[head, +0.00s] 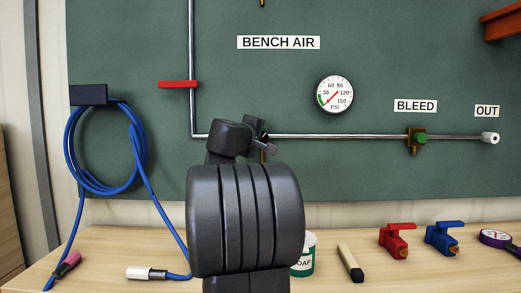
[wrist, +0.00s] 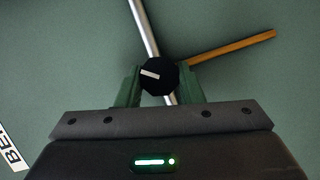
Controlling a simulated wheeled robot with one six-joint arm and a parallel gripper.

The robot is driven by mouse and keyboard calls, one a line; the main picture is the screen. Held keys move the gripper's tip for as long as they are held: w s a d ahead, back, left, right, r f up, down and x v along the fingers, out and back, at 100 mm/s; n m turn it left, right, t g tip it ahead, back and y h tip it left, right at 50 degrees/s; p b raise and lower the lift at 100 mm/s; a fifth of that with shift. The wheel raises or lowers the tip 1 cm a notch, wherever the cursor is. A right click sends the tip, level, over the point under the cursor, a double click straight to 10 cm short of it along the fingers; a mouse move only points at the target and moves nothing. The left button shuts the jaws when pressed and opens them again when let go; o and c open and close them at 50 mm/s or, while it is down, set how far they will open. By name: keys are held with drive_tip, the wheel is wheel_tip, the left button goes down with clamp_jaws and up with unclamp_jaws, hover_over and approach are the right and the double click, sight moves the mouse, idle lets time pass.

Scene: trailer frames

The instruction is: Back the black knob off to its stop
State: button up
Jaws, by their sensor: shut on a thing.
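The black knob (wrist: 159,76) has a white pointer mark and sits on a metal pipe in the wrist view. My gripper (wrist: 159,86) has its two green fingers on either side of the knob, shut on it. The white mark runs nearly level, slightly tilted, left of the knob's centre in that view. In the head view my arm hides most of the knob, and a small dark part (head: 264,138) shows at the pipe beside the arm's end.
A gauge (head: 335,95) hangs above the pipe. A green knob (head: 421,138) is under the BLEED label, and a red handle (head: 178,84) is on the upright pipe. A blue hose (head: 72,150) hangs left. Red (head: 396,240) and blue (head: 442,238) valves stand on the bench.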

drive_tip(key=n+b, duration=0.2)
drive_tip(key=f+n+t+b, duration=0.1)
drive_tip(key=n+b, duration=0.1)
drive_tip(key=shift+t+h, duration=0.3)
drive_tip(key=shift+h, duration=0.1)
drive_tip(key=shift+r+n+t+b, duration=0.1)
drive_tip(key=shift+n+t+b, duration=0.4)
drive_tip(key=shift+n+b, duration=1.05)
drive_tip(key=shift+r, duration=0.1)
drive_tip(key=o, duration=1)
drive_tip(key=shift+c, duration=0.2)
drive_tip(key=v, duration=1.3)
drive_tip(key=shift+s+f+b, duration=0.2)
drive_tip(key=shift+s+b, duration=0.15)
drive_tip(key=shift+s, duration=0.05)
